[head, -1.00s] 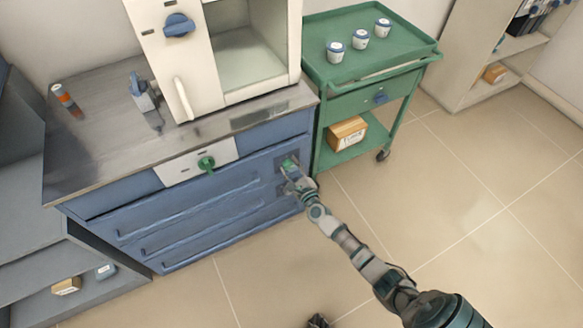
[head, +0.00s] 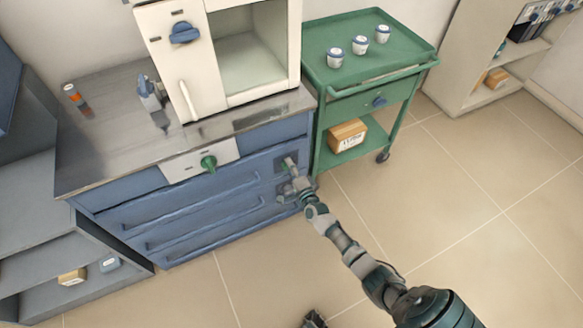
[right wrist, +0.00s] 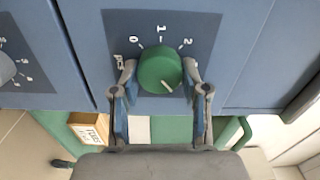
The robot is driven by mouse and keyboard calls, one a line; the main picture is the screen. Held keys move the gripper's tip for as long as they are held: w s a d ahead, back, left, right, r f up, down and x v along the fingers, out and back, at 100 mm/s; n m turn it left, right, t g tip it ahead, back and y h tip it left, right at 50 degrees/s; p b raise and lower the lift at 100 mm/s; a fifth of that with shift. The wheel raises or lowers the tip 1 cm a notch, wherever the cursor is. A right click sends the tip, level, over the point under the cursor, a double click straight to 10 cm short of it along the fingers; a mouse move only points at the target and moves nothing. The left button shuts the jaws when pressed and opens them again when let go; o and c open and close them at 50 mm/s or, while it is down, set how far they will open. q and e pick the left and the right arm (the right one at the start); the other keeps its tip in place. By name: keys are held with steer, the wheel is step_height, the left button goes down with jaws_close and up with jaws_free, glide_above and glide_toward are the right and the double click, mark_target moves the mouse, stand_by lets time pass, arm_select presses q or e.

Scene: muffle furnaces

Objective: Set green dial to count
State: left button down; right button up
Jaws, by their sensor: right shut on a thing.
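In the right wrist view a round green dial (right wrist: 160,70) sits on a dark plate on the blue front. White marks including 0, 1 and 2 stand around its upper side, and a pale line on the dial points down and slightly right. My right gripper (right wrist: 160,72) has one finger on each side of the dial and is shut on it. In the head view my right gripper (head: 289,168) is at the right end of the blue cabinet (head: 190,215) and mostly covers this dial.
Another green knob (head: 208,162) sits on a white panel on the cabinet. A grey knob (right wrist: 6,66) is left of the dial in the wrist view. A green cart (head: 350,90) with cups stands close right of the cabinet. Open floor lies in front.

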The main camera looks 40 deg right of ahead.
arm_select(q)
steer(key=w+d+f+m+g+p, duration=0.1)
steer(key=w+f+g+p, duration=0.1)
steer(key=w+g, duration=0.3)
steer(key=shift+w+d+f+m+h+p, duration=0.15)
steer(key=shift+f+m+h+p, duration=0.2)
steer(key=shift+f, duration=0.55)
arm_select(e)
steer(key=shift+s+f+n, duration=0.1)
steer(key=shift+f+n, duration=0.05)
steer(key=shift+n, duration=4.85)
arm_select(q)
steer(key=shift+w+f+g, duration=0.1)
steer(key=shift+f+g, duration=0.05)
steer(key=shift+g, duration=0.15)
arm_select(e)
steer(key=o, duration=1.1)
arm_select(q)
steer(key=shift+w+d, duration=0.1)
arm_select(e)
steer(key=shift+o, duration=0.2)
steer(key=v, duration=1.1)
steer(key=shift+s+a, duration=0.2)
steer(key=shift+s, duration=0.15)
